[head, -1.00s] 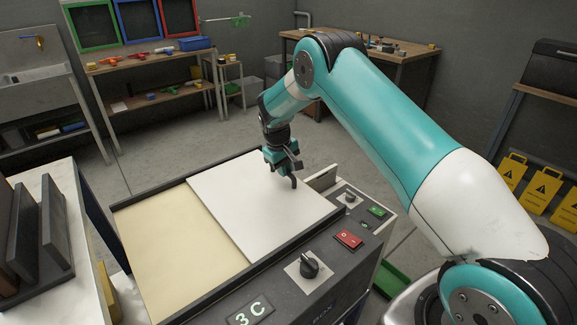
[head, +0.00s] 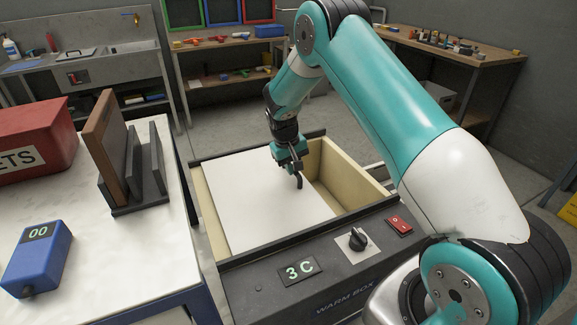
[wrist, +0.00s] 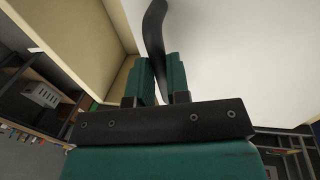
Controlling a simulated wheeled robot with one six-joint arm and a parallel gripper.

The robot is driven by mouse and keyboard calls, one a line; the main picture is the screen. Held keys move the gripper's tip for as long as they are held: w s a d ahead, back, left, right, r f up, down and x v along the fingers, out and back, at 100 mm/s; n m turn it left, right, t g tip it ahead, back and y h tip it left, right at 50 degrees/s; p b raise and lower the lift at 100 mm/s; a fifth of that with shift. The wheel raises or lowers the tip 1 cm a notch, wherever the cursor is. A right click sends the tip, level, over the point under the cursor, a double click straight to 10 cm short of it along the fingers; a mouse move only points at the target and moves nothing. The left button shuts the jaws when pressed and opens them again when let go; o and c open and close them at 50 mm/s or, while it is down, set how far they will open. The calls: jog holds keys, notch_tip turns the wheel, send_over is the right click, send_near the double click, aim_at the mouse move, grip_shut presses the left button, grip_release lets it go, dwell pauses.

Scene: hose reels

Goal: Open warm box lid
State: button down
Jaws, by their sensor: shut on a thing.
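The warm box (head: 345,295) is a dark-framed box with a control panel on its front. Its lid (head: 250,205) is a flat white panel lying level over the left part of the box top. At the right, the box is uncovered and its cream inner walls (head: 345,172) show. My gripper (head: 294,170) is above the lid's right part, shut on a dark curved handle (head: 299,183). In the wrist view the handle (wrist: 155,30) runs between the green fingers (wrist: 160,78), with the white lid to the right. The box floor is hidden.
A white-topped bench (head: 90,240) stands close on the left. It holds a red box (head: 35,140), a dark rack with upright panels (head: 130,160) and a blue meter (head: 38,255). Shelves and a workbench (head: 450,50) stand at the back. Floor is free behind the box.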

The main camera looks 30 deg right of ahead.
jog(key=shift+w, duration=0.1)
jog(key=c, duration=1.1)
grip_release()
jog(key=a+r, duration=0.1)
jog(key=r, duration=0.7)
jog(key=a+r+b, duration=0.1)
jog(key=a+r, duration=0.1)
jog(key=r, duration=0.7)
jog(key=shift+a+b, duration=0.25)
jog(key=shift+b, duration=0.05)
jog(key=shift+r, duration=0.15)
jog(key=s+a+r+n+t+y, duration=0.1)
jog(key=s+a+r+n+y, duration=0.35)
jog(key=s+a, duration=0.95)
jog(key=s+a+r+n+y, duration=0.1)
jog(key=s+a+n, duration=0.1)
jog(key=s, duration=0.8)
jog(key=s+a+r+n+y, duration=0.1)
jog(key=s+a, duration=0.4)
jog(key=s, duration=0.5)
jog(key=shift+s+n+g, duration=0.3)
jog(key=shift+n, duration=0.25)
